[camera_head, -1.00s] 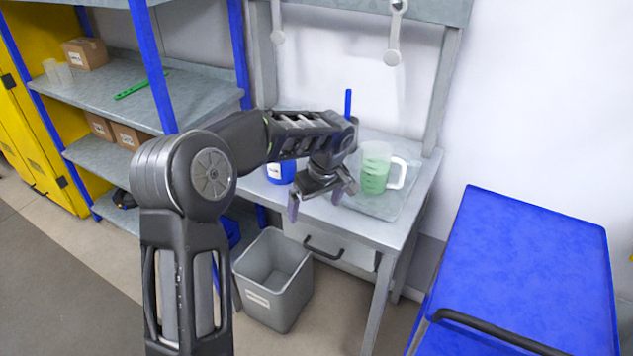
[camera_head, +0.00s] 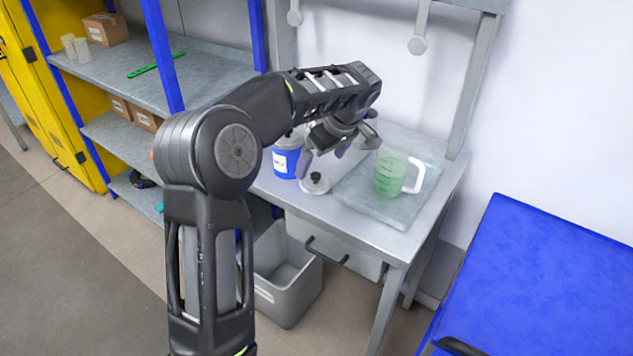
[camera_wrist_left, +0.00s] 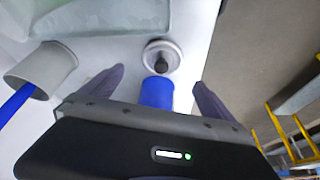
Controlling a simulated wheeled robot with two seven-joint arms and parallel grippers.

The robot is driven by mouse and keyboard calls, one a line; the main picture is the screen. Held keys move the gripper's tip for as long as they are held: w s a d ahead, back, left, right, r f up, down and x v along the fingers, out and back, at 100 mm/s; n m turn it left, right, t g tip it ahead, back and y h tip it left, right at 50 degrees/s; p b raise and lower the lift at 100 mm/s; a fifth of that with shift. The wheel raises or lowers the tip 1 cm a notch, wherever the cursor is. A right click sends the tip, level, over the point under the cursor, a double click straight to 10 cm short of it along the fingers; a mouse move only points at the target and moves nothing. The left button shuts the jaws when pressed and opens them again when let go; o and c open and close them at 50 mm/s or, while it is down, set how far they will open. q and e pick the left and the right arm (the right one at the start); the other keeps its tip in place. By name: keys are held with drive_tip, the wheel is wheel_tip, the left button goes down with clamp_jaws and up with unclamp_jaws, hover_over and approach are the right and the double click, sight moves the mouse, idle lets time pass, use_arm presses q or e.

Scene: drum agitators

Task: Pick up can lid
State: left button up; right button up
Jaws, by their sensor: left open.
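The can lid (camera_head: 315,183) is a pale round disc with a dark knob, lying flat on the grey table at its front edge. It also shows in the left wrist view (camera_wrist_left: 154,48), just beyond the fingertips. A blue can (camera_head: 286,163) with a white label stands left of the lid; its blue side shows between my fingers in the left wrist view (camera_wrist_left: 157,93). My left gripper (camera_head: 325,154) is open and empty, above and behind the lid in the head view. The left wrist view shows both its fingers (camera_wrist_left: 159,77) spread apart. My right gripper is not in view.
A pale cup with a blue stick (camera_wrist_left: 45,66) shows in the left wrist view. A grey bin (camera_head: 290,290) is below; a blue cart (camera_head: 550,285) stands right.

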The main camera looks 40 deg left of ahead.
sight(316, 175)
use_arm(q)
drive_tip(key=shift+a+f, duration=0.2)
drive_tip(key=shift+f, duration=0.4)
drive_tip(key=p+x, duration=0.2)
drive_tip(key=x, duration=0.2)
drive_tip(key=shift+f, duration=0.4)
drive_tip(key=shift+a+f, duration=0.1)
drive_tip(key=shift+f, duration=0.1)
drive_tip(key=shift+c, duration=0.2)
drive_tip(key=c, duration=1.4)
